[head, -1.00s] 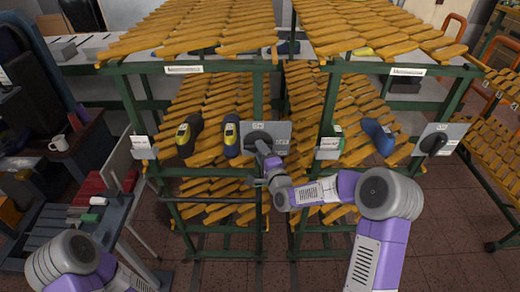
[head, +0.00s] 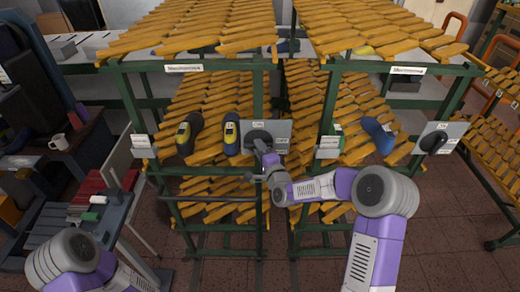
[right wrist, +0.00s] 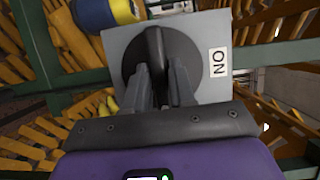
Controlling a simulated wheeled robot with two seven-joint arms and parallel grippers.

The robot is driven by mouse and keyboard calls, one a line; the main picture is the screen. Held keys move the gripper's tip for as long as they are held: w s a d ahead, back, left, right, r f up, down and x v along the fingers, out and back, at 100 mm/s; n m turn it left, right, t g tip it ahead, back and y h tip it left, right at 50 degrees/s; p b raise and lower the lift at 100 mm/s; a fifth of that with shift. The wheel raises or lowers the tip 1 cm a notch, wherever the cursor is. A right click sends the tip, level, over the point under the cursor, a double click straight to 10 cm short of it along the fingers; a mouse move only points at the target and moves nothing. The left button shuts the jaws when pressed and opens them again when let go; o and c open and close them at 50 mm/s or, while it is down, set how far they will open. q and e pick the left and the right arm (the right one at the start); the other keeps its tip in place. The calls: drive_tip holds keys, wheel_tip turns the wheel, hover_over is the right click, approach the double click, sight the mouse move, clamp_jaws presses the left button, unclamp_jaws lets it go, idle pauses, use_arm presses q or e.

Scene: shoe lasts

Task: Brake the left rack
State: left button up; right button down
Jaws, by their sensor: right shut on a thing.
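The left rack (head: 192,255) has a grey switch plate (head: 281,128) on its right-hand green post. A round black knob (right wrist: 130,73) with a raised ridge sits on this plate. My right gripper (head: 262,155) reaches the knob from the front. In the right wrist view its two fingers (right wrist: 160,80) are shut on the knob's ridge, one on each side. A white label beside the knob (right wrist: 219,63) appears to read ON, turned in this view. The head view shows small labels above and right of the knob. My left gripper is out of view.
A second rack stands on the right with its own plate and black knob (head: 434,142). Yellow-and-blue lasts (head: 231,135) and a blue last (head: 378,135) lie on the slatted shelves. A grey bench (head: 65,222) with small items stands at the left.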

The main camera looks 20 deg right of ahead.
drive_tip(key=shift+w+a+r+n+g+h+p, duration=0.15)
drive_tip(key=shift+n+g+h+p, duration=0.75)
drive_tip(key=shift+n+p, duration=1.05)
drive_tip(key=shift+s+r+n+g+h+p, duration=0.1)
drive_tip(key=shift+r+n+g+h+p, duration=0.2)
drive_tip(key=shift+n+g+h+p, duration=1.5)
drive_tip(key=shift+w+a+r+n+t+h+p, duration=0.15)
drive_tip(key=shift+n+p, duration=1)
drive_tip(key=shift+n, duration=1.8)
drive_tip(key=shift+d, duration=0.1)
